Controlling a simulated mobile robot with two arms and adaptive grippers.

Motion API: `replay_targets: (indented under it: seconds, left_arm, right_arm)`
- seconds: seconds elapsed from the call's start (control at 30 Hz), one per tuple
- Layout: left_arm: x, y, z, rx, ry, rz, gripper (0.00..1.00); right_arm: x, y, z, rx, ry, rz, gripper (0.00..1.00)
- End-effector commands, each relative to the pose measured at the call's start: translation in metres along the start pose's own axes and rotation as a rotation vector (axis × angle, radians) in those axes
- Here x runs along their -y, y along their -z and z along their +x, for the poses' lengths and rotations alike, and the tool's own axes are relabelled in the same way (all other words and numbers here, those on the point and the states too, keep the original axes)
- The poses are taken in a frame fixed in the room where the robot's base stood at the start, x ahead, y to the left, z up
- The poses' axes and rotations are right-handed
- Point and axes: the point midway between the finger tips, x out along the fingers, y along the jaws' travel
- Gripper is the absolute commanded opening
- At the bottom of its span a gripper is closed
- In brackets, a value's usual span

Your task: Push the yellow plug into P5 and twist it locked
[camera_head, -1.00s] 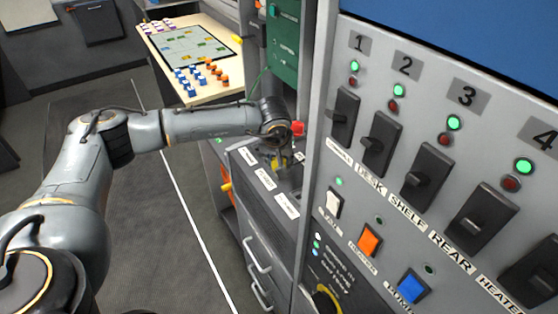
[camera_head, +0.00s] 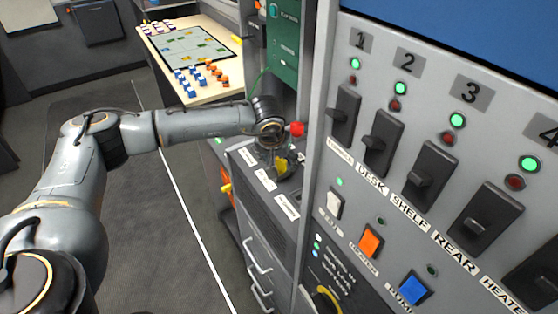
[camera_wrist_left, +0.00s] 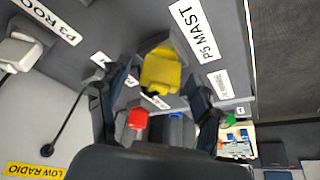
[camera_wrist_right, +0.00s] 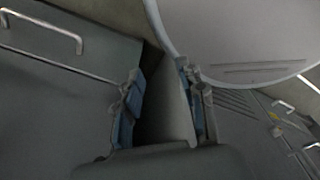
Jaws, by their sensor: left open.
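The yellow plug (camera_wrist_left: 161,70) stands on the grey socket panel beside the "P5 MAST" label (camera_wrist_left: 195,30) in the left wrist view. In the head view the plug (camera_head: 282,166) shows just below my left wrist. How deep it sits and whether it is locked cannot be told. My left gripper (camera_wrist_left: 158,98) is open, its two dark fingers apart on either side of the plug with visible gaps. In the head view the left gripper (camera_head: 277,162) is small and partly hidden by its own wrist. My right gripper (camera_wrist_right: 160,95) is open and empty, seen only in the right wrist view.
A red knob (camera_head: 297,129) is close to my left wrist. The switch panel (camera_head: 385,190) stands to the right. A white plug (camera_wrist_left: 18,52) with a black cable sits near the "P3" label. A table (camera_head: 195,60) with small coloured pieces is behind.

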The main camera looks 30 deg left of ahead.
Motion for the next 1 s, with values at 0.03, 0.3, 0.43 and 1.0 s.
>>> replay_targets:
  seconds: [0.03,0.3,0.43,1.0]
  left_arm:
    - [0.000,0.001,-0.002,-0.001,-0.001,0.000,0.65]
    - [0.000,0.002,-0.041,-0.005,-0.002,0.001,0.65]
    - [0.000,0.002,-0.070,-0.005,-0.002,0.001,0.65]
    - [0.000,0.000,-0.120,0.000,0.000,0.000,0.65]
  right_arm:
    - [0.000,0.000,0.000,0.000,0.001,0.000,0.40]
    - [-0.001,0.000,0.000,0.000,-0.001,0.000,0.40]
    - [-0.001,0.000,0.000,0.000,-0.001,0.000,0.40]
    - [-0.001,0.000,0.000,0.000,-0.001,0.000,0.40]
